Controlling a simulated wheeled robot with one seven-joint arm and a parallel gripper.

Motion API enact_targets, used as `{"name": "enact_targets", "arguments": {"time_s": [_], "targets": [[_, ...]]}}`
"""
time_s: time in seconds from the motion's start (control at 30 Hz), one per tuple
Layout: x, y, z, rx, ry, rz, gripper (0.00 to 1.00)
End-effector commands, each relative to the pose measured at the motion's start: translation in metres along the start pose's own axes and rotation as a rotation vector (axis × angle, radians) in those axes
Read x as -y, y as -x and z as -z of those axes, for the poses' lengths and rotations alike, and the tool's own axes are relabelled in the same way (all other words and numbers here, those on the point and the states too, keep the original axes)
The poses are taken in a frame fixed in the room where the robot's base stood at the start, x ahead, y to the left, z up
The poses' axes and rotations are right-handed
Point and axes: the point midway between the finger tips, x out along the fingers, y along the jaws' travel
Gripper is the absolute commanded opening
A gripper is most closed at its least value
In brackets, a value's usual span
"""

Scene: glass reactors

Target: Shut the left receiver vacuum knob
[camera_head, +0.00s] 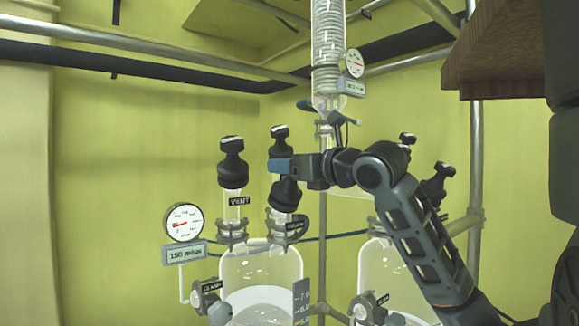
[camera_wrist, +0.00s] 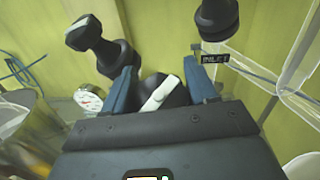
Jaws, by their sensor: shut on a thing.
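The left receiver (camera_head: 262,268) is a clear glass vessel with black knobs on its top necks. One black knob (camera_head: 286,194) sits under my gripper (camera_head: 280,167), above a small dark label too small to read. I take it for the vacuum knob. In the wrist view, the blue fingers of my gripper (camera_wrist: 160,80) are shut on both sides of this knob (camera_wrist: 172,98). A white bar on its top lies diagonally. The knob's lower part and neck are hidden there by the gripper body.
The vent knob (camera_head: 233,165) stands close on the left. Another black knob (camera_head: 280,142) rises just behind my gripper, and an inlet knob (camera_wrist: 217,18) shows in the wrist view. A gauge (camera_head: 184,222) hangs left above a 150 mbar display. The right receiver (camera_head: 385,270) stands under my arm.

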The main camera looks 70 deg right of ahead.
Motion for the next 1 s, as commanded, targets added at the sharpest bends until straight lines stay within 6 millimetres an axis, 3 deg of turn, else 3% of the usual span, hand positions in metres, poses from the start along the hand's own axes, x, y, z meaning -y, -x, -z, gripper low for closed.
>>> {"name": "enact_targets", "arguments": {"time_s": [0.37, 1.0], "targets": [[0.001, 0.0, 0.002, 0.004, -0.093, 0.165, 0.27], [0.011, 0.004, -0.002, 0.0, -0.398, 0.689, 0.27]]}}
